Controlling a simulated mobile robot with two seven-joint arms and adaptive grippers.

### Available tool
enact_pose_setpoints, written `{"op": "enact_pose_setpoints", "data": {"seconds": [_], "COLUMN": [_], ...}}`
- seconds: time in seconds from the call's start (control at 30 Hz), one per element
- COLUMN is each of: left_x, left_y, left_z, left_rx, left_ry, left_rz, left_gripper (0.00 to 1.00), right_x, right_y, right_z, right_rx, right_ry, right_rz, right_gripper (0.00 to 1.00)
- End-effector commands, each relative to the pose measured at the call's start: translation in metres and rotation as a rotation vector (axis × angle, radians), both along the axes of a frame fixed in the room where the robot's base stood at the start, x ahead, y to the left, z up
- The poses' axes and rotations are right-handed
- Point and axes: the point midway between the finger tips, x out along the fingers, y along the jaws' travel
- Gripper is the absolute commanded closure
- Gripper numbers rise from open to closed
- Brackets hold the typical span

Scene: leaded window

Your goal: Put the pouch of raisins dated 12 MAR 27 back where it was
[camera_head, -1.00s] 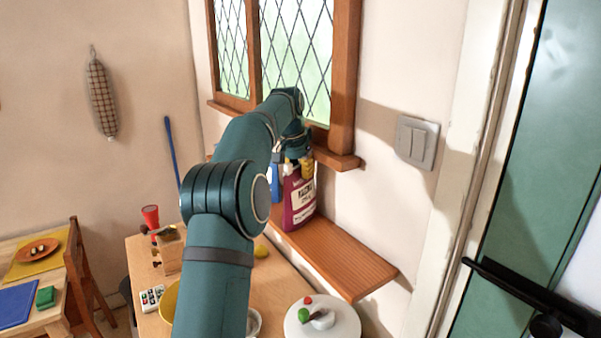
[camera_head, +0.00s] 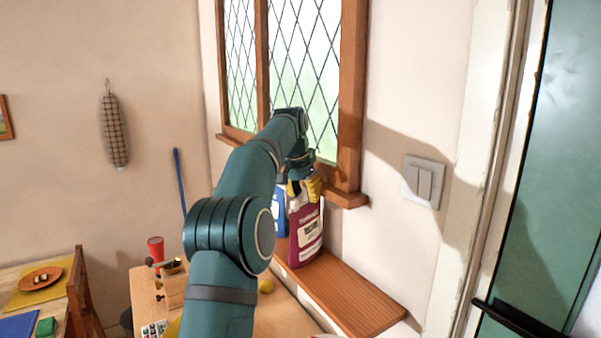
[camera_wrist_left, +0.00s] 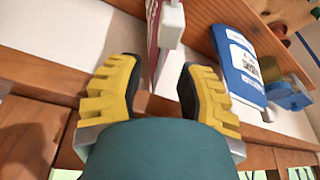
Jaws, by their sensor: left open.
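A maroon pouch (camera_head: 306,236) with a pale label stands upright on the wooden shelf (camera_head: 350,292) below the window; its date is not readable. A blue pouch (camera_head: 279,212) stands just left of it, partly hidden. My left gripper (camera_head: 304,188) is over the top of the maroon pouch, its yellow fingers open. In the left wrist view the maroon pouch (camera_wrist_left: 154,35), seen edge-on with a white piece at its top, lies beyond the gap between the fingertips; the blue pouch (camera_wrist_left: 238,62) is to the right. My right gripper is not in view.
The window sill (camera_head: 347,198) juts out close above the shelf, near the left gripper. The shelf's right part is bare. Below is a table with a red-topped item (camera_head: 156,246) and a yellow object (camera_head: 266,286). A light switch (camera_head: 424,181) and door are at right.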

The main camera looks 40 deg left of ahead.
Motion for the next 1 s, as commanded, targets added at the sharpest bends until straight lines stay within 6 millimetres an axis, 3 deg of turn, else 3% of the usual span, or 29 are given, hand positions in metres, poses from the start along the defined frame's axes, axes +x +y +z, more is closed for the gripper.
{"op": "enact_pose_setpoints", "data": {"seconds": [0.03, 0.23, 0.4, 1.0], "left_x": [-0.003, -0.014, -0.017, -0.023], "left_y": [0.0, -0.001, -0.002, -0.003], "left_z": [0.013, 0.046, 0.059, 0.073], "left_rx": [0.001, 0.001, 0.001, -0.001], "left_ry": [-0.004, -0.003, 0.0, 0.001], "left_rz": [0.0, 0.0, 0.0, 0.0], "left_gripper": [0.63, 0.63, 0.63, 0.63], "right_x": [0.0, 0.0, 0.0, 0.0], "right_y": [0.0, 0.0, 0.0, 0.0], "right_z": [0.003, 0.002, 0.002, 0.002], "right_rx": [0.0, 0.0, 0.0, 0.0], "right_ry": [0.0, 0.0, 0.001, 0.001], "right_rz": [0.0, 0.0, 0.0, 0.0], "right_gripper": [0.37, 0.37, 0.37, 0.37]}}
